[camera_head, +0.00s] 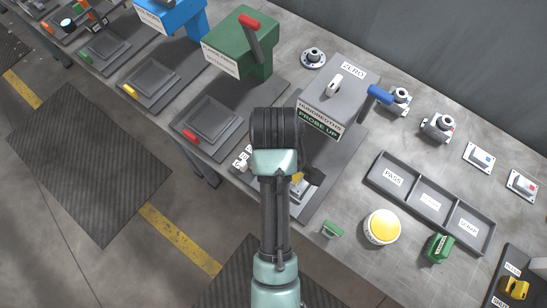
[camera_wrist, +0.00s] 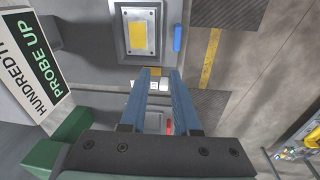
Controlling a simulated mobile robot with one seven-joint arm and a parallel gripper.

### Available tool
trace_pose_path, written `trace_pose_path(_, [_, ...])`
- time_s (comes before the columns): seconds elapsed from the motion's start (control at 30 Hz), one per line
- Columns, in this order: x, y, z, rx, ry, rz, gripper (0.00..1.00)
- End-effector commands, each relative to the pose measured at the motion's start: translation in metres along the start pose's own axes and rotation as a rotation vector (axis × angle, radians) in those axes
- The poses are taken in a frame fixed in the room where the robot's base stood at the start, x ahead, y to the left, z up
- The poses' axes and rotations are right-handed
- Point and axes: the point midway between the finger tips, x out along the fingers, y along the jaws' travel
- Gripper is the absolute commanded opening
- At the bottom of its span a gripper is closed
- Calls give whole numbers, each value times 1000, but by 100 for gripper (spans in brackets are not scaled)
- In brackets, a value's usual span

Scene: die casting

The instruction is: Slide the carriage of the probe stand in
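The probe stand (camera_head: 342,87) is a grey box labelled ZERO, HUNDREDTHS and PROBE UP, with a blue lever on its right side. Its carriage (camera_head: 303,192), a grey plate with a yellow pad, lies in front of the box, toward the bench's front edge, partly hidden by my arm. The wrist view shows the carriage (camera_wrist: 115,40) at the top, with a blue handle (camera_wrist: 178,38) on its right side. My gripper (camera_wrist: 164,73) is open, its two blue fingers apart and empty, short of the handle in the picture. The head view hides my fingertips behind my arm.
Small white blocks (camera_wrist: 155,85) show between the fingertips. The station on the left has a red handle (camera_head: 191,136) and a green press (camera_head: 238,47). A three-part tray (camera_head: 408,205), a yellow button (camera_head: 382,227) and a green block (camera_head: 438,247) stand to the right.

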Motion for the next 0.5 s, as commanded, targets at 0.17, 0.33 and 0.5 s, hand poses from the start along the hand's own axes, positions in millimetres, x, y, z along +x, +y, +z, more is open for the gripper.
trace_pose_path(0.17, [16, -23, 18, -71, -70, -94, 30])
trace_pose_path(0.33, [38, -26, 20, -71, -72, -95, 30])
trace_pose_path(0.5, [74, -28, 22, -69, -72, -94, 30])
